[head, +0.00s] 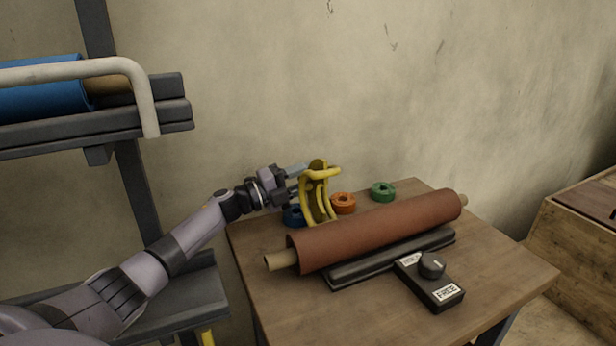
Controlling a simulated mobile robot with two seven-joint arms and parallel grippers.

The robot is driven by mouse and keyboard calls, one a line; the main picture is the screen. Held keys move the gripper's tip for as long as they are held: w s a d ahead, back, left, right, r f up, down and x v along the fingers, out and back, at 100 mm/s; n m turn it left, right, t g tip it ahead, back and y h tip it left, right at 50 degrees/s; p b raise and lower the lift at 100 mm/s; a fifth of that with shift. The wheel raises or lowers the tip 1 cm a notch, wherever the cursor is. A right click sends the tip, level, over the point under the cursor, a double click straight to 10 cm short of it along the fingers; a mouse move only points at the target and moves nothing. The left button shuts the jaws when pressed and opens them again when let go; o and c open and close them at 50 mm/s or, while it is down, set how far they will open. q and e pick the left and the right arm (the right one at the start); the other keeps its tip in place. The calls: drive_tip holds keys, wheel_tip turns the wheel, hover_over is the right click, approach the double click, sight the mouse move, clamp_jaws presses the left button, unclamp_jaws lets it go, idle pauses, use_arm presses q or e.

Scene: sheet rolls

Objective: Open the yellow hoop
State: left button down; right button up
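A yellow hoop (320,206) stands upright on the table at the back left, directly behind the brown-red sheet roll (385,228), which hides its lower end. A short yellow bar (324,173) sticks out near its top. My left gripper (300,179) is at the left side of the hoop, by its upper part. Its two fingers are spread apart, one above the other, and point at the hoop. Whether they touch it cannot be told. My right gripper is not in view.
The roll lies on a black cradle (345,274) on the wooden table (300,315). A dark box with a knob (432,265) and a "FREE" label stands in front. Blue (293,215), orange (343,203) and green (383,191) rings lie behind. A rack (120,110) with a blue roll stands left.

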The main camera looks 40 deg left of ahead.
use_arm(q)
drive_tip(key=shift+w+a+f+n, duration=0.1)
drive_tip(key=shift+a+f+n, duration=0.05)
drive_tip(key=shift+f+n, duration=0.2)
idle(0.3)
drive_tip(key=c, duration=0.8)
unclamp_jaws()
drive_tip(key=shift+o, duration=0.2)
drive_tip(key=v, duration=0.7)
